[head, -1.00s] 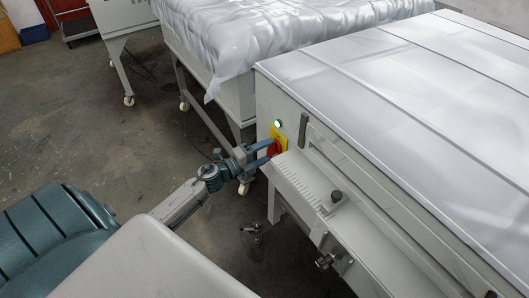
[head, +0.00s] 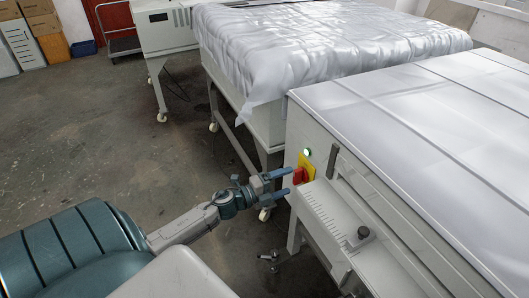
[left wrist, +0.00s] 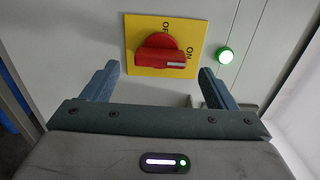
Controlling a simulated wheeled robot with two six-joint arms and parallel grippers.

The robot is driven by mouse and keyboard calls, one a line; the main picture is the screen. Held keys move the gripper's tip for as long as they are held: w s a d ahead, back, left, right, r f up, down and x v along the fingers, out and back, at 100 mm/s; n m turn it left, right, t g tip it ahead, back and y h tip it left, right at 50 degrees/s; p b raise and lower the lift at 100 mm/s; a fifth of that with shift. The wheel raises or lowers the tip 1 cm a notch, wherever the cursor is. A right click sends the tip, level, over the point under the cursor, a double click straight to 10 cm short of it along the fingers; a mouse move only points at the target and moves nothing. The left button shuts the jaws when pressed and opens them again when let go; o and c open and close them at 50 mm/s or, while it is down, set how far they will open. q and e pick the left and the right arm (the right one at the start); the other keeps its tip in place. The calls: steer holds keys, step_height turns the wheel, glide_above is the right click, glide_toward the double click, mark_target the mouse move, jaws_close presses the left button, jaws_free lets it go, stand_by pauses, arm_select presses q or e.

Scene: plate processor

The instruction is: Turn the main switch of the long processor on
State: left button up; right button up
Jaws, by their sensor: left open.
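The main switch is a red rotary knob (head: 299,175) on a yellow plate (head: 306,160) at the near end of the long processor (head: 300,125). In the left wrist view the knob (left wrist: 160,55) has its white mark pointing right, at the word ON on the yellow plate (left wrist: 140,28); OFF is at the top. A round green lamp (left wrist: 226,56) beside the plate is lit. My left gripper (head: 291,181) is open and empty in front of the knob, its fingers apart from it on either side in the wrist view. My right gripper is not in view.
A table draped in crinkled plastic (head: 330,45) stands behind the processor. A ledge with a small dark knob (head: 363,232) runs along the processor's near side. Open concrete floor (head: 120,130) lies to the left; boxes (head: 45,25) and a trolley (head: 122,42) stand far back.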

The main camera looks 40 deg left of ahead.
arm_select(q)
steer(key=v, duration=0.8)
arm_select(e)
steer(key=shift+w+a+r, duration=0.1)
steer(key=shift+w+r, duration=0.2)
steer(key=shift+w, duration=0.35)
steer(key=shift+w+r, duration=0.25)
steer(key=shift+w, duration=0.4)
arm_select(q)
steer(key=shift+f, duration=0.1)
